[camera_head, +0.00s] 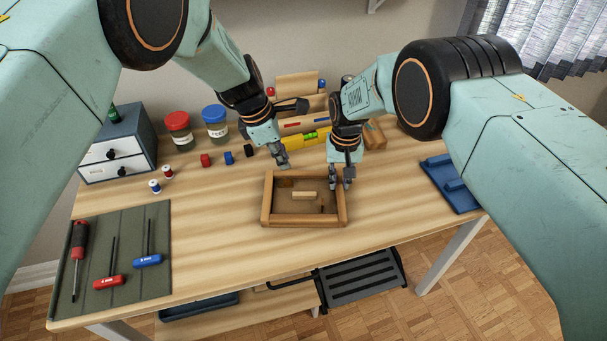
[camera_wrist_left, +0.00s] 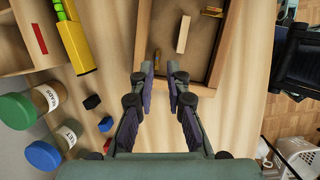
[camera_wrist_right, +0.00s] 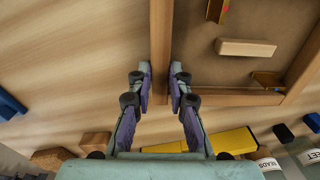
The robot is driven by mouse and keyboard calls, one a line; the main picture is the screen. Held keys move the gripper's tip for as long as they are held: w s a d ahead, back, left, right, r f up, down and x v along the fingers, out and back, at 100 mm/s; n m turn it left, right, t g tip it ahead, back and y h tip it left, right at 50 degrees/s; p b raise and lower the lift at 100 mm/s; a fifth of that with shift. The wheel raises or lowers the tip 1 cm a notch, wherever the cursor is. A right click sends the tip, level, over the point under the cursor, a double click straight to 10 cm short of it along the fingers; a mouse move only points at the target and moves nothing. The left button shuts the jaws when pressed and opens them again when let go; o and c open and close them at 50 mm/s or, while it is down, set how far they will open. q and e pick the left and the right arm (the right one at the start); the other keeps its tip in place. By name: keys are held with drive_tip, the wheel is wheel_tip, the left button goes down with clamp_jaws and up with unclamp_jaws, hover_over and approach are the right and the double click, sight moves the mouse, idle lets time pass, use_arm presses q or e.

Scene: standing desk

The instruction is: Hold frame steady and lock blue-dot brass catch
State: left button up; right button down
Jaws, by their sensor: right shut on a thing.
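The wooden frame (camera_head: 303,223) lies on the desk in front of me, with a pale wooden block (camera_head: 304,195) inside. My right gripper (camera_head: 343,184) is shut on the frame's right wall, which runs between its fingers in the right wrist view (camera_wrist_right: 160,60). Another catch (camera_wrist_right: 222,12) with a red mark is at the near side. My left gripper (camera_head: 284,163) is empty, fingers apart, just beyond the far wall.
Red and blue spools (camera_head: 205,160), jars (camera_head: 216,122) and a small drawer cabinet (camera_head: 118,145) stand at the left. A yellow level (camera_head: 300,140) and wooden rack lie behind. A tool mat (camera_head: 125,285) is front left, a blue tray (camera_head: 450,183) right. Desk around the frame's front is clear.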

sight(288, 178)
use_arm(q)
wheel_tip(288, 178, up, 4)
drive_tip(key=w+d+n+g+y, duration=0.1)
drive_tip(key=n+y, duration=0.2)
drive_tip(key=n, duration=3.1)
drive_tip(key=f, duration=1.1)
drive_tip(key=shift+w+f, duration=0.2)
drive_tip(key=shift+f, duration=0.2)
clamp_jaws()
